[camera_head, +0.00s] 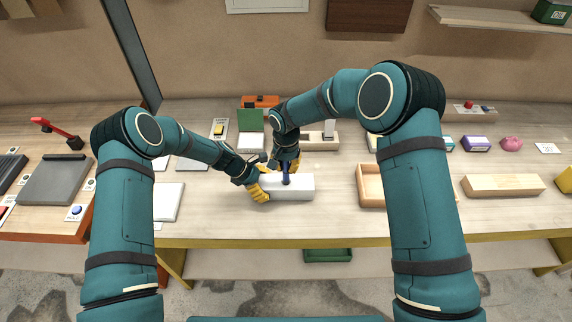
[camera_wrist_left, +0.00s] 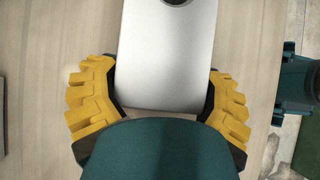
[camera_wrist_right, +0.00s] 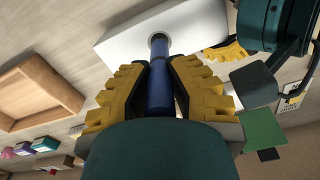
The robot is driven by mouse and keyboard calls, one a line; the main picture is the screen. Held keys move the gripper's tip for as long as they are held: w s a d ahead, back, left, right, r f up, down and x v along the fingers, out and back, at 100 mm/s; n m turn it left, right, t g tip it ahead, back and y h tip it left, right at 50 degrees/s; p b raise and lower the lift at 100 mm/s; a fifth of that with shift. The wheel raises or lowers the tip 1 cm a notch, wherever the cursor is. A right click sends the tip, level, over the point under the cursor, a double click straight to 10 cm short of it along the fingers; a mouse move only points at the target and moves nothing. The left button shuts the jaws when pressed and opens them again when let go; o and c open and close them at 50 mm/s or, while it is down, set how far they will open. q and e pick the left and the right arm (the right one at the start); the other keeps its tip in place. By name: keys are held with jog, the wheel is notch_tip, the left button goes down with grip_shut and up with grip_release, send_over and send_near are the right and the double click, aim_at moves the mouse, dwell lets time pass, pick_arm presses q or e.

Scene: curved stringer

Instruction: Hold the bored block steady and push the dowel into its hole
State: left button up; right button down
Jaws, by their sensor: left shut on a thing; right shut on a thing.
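The bored block (camera_head: 303,187) is a pale grey-white bar lying on the table near its front edge. My left gripper (camera_head: 262,186) is shut on the block's left end, one yellow finger on each side; the left wrist view shows the block (camera_wrist_left: 165,55) between them. The blue dowel (camera_head: 286,178) stands roughly upright over the block. My right gripper (camera_wrist_right: 158,80) is shut around the dowel (camera_wrist_right: 160,88) from above. In the right wrist view the dowel's end is at the round, grey-rimmed hole (camera_wrist_right: 158,39); how deep it sits cannot be told.
An open wooden tray (camera_head: 370,187) stands right of the block, and a wooden block (camera_head: 503,185) lies farther right. A white pad (camera_head: 168,202) lies to the left. A green panel (camera_head: 251,122) and an orange box (camera_head: 260,101) are behind. Bare table lies around the block.

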aim_at(286, 176)
pick_arm(q)
jog(key=shift+s+f, duration=0.1)
pick_arm(e)
jog(key=shift+f, duration=2.75)
jog(key=c, duration=0.9)
grip_release()
jog(key=shift+c, duration=0.2)
notch_tip(286, 176, up, 12)
jog(key=shift+s+r, duration=0.1)
pick_arm(q)
jog(key=o, duration=1)
jog(key=shift+o, duration=0.2)
